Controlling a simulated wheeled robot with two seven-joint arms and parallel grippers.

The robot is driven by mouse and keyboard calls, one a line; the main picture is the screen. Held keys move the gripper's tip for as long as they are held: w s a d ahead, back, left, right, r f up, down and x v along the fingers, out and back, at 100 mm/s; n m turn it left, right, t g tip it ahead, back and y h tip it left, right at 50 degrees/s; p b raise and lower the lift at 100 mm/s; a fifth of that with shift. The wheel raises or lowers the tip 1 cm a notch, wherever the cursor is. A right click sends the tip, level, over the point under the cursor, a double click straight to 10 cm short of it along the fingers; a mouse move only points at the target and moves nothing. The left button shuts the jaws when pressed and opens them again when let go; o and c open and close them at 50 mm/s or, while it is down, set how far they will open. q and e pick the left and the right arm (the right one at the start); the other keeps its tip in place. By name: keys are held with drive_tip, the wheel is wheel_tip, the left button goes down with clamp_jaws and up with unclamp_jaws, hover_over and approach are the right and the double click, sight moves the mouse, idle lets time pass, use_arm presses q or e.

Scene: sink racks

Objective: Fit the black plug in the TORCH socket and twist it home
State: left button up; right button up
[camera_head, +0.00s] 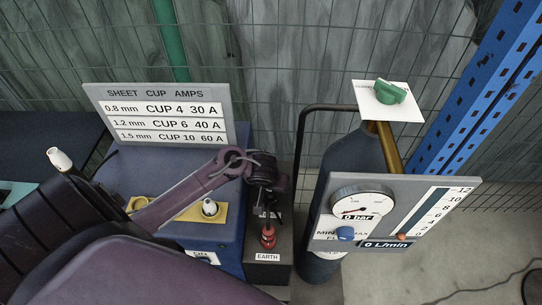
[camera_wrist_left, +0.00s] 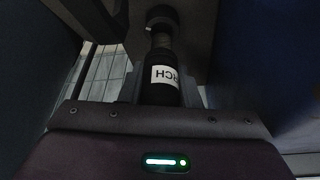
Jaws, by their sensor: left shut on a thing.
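In the wrist view a black plug (camera_wrist_left: 162,95) lies between the jaws of my left gripper, with an upside-down white label (camera_wrist_left: 165,75) that reads in part "RCH". A narrower, duller collar (camera_wrist_left: 161,40) and a dark round end show beyond the label. In the head view my left gripper (camera_head: 266,212) points down in front of the right side of the blue machine (camera_head: 225,243), just above a red plug (camera_head: 268,238) over a label EARTH (camera_head: 267,257). The black plug is hard to make out there. I cannot identify the TORCH socket. My right gripper is not in view.
A gas cylinder (camera_head: 345,170) with a gauge panel (camera_head: 420,195) and a green knob (camera_head: 390,92) stands right of my gripper. A dark tube frame (camera_head: 299,150) is between.

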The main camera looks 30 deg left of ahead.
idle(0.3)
use_arm(q)
drive_tip(key=shift+p, duration=0.3)
idle(0.8)
drive_tip(key=shift+p, duration=0.6)
idle(0.4)
drive_tip(key=shift+f+b, duration=1)
drive_tip(key=shift+f, duration=0.65)
drive_tip(key=o, duration=1.1)
